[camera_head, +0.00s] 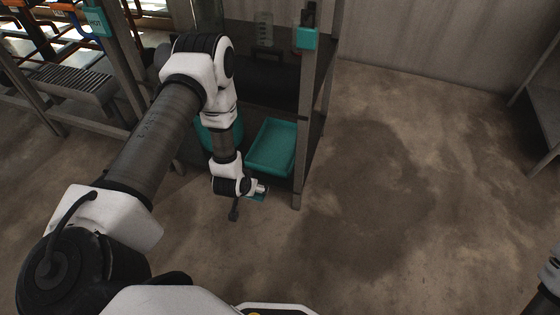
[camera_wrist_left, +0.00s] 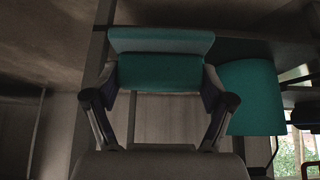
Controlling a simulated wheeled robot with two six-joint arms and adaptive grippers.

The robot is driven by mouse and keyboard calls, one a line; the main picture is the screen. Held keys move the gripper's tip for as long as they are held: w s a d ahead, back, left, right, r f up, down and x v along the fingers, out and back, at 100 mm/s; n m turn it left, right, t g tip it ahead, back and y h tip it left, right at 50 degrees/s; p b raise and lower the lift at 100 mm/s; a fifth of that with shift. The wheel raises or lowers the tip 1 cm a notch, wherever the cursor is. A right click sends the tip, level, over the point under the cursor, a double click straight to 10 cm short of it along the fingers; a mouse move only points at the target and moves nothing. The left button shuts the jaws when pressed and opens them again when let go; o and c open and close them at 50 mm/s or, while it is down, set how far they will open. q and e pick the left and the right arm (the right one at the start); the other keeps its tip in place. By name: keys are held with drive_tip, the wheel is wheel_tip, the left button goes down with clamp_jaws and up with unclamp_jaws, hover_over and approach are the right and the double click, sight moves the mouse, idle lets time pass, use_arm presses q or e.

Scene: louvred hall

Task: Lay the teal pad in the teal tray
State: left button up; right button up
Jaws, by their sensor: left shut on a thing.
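My left gripper (camera_head: 259,189) is shut on the teal pad (camera_head: 257,197), of which only a small part shows in the head view. In the left wrist view the pad (camera_wrist_left: 160,72) spans the space between the two fingers of the gripper (camera_wrist_left: 159,88). The teal tray (camera_head: 272,147) is a shallow rectangular tray on the low shelf of a metal rack, just beyond the gripper. Its inside looks empty where it shows. The pad is outside the tray, at its near side. My right gripper is out of view.
A teal rounded thing (camera_head: 205,136) stands left of the tray, partly hidden by my left arm; a teal shape (camera_wrist_left: 250,97) shows at right in the wrist view. A rack post (camera_head: 300,165) rises right of the tray. The floor (camera_head: 400,200) at right is clear.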

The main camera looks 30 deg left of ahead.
use_arm(q)
drive_tip(key=shift+w+a+f+b, duration=0.25)
drive_tip(key=shift+a+f, duration=0.1)
drive_tip(key=shift+f, duration=0.25)
drive_tip(key=shift+w+a+f+b, duration=0.25)
drive_tip(key=shift+a+f, duration=0.1)
drive_tip(key=shift+f, duration=0.25)
drive_tip(key=b, duration=0.6)
hover_over(272, 161)
drive_tip(key=s, duration=0.2)
drive_tip(key=shift+s+d+f+b, duration=0.1)
drive_tip(key=shift+f+b, duration=0.45)
drive_tip(key=shift+f, duration=0.1)
drive_tip(key=shift+s+d+f+b, duration=0.1)
drive_tip(key=shift+f+b, duration=0.4)
drive_tip(key=shift+f, duration=0.1)
wheel_tip(272, 161, down, 4)
drive_tip(key=b, duration=0.3)
drive_tip(key=shift+f, duration=0.15)
drive_tip(key=shift+c, duration=0.5)
drive_tip(key=o, duration=1.3)
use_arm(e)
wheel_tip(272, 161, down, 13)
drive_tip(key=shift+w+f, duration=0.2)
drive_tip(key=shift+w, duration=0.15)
